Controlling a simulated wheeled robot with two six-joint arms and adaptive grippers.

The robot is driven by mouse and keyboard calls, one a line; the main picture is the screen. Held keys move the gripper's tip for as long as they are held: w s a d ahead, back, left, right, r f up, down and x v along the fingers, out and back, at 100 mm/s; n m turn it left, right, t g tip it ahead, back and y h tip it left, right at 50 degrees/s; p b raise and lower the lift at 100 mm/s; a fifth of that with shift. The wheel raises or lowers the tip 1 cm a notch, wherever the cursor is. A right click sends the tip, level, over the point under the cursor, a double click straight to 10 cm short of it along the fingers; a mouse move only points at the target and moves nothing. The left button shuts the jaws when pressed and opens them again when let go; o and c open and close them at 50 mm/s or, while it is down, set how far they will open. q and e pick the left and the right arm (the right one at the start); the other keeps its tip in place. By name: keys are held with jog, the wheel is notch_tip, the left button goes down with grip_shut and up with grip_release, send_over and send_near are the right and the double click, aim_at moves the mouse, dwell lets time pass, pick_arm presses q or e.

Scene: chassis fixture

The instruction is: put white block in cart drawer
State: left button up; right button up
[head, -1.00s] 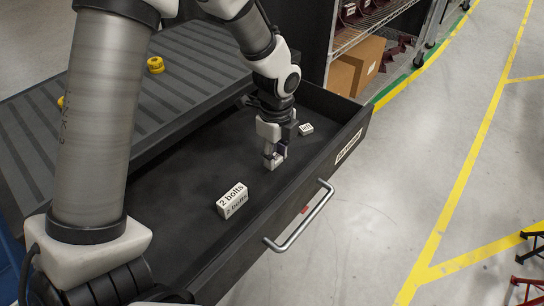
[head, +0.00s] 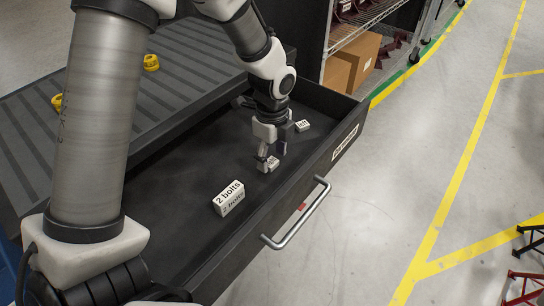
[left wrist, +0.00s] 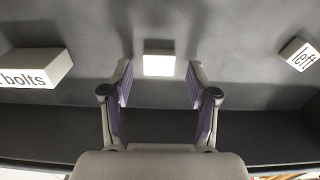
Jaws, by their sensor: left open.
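The white block (head: 272,164) lies on the floor of the open cart drawer (head: 182,205). My left gripper (head: 272,154) is inside the drawer, right above the block, with its fingers spread. In the left wrist view the block (left wrist: 158,64) shows between and just beyond the two fingertips (left wrist: 159,72), with a gap on each side. In the head view a finger partly hides the block. My right gripper is in neither view.
A white "2 bolts" box (head: 229,197) lies nearer in the drawer, and a small labelled white block (head: 302,125) lies farther back. The drawer has a front wall with a handle (head: 297,216). Yellow parts (head: 151,62) sit on the ribbed cart top (head: 185,80).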

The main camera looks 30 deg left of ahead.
aim_at(272, 162)
pick_arm(q)
notch_tip(272, 162, up, 11)
jog(key=p, duration=0.2)
dwell(1.1)
